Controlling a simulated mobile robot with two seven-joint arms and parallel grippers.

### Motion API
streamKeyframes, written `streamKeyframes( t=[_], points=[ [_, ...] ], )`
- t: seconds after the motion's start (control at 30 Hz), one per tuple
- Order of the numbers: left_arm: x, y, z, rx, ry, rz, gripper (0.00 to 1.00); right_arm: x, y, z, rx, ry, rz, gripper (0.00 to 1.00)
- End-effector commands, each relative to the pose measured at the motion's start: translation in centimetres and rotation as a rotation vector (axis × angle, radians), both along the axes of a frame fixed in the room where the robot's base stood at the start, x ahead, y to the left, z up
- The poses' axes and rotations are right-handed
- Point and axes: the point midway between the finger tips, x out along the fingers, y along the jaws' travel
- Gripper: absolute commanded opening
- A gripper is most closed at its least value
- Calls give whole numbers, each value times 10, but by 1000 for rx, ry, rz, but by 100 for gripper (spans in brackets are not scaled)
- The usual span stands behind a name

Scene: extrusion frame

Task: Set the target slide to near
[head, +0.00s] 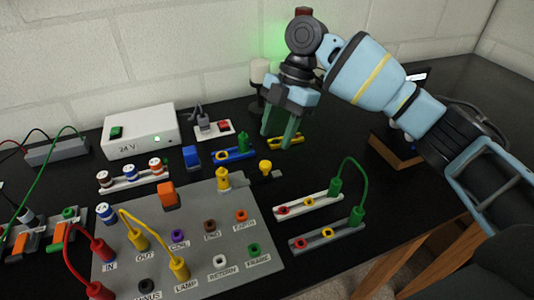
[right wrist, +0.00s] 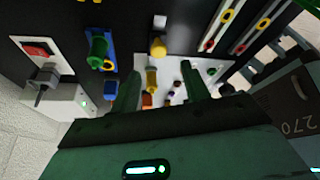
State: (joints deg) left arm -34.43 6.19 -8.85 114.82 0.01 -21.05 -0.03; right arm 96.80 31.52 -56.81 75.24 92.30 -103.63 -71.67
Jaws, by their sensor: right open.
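No part is legibly marked as the target slide, so I cannot tell which one it is. A yellow knob (head: 265,168) stands on a short dark strip behind the grey panel; it also shows in the right wrist view (right wrist: 158,47). A blue rail (head: 235,155) with a yellow ring lies to its left, and the right wrist view shows a green plug (right wrist: 97,45) on it. My right gripper (head: 280,138) is open, pointing down, behind the yellow knob and apart from it. My left gripper is not in view.
The grey panel (head: 205,255) carries several coloured sockets, yellow and red cables and an orange block. A white 24 V box (head: 140,132) and a switch box (head: 213,130) stand at the back. Two pale rails (head: 308,204) joined by a green cable lie right.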

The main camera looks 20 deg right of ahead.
Motion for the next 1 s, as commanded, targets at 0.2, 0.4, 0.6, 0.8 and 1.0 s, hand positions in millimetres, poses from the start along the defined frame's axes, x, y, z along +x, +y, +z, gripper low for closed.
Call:
streamKeyframes(
  t=[0.2,0.4,0.6,0.8,1.0],
  points=[
    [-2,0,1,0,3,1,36,-6,11,-30,-3,3,1,46],
    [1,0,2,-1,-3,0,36,-10,20,-54,-1,2,0,46],
    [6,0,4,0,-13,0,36,-11,24,-65,0,1,0,46],
    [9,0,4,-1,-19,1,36,-12,25,-66,0,1,0,46],
    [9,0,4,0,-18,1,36,-12,25,-66,0,1,0,28]
  ],
)
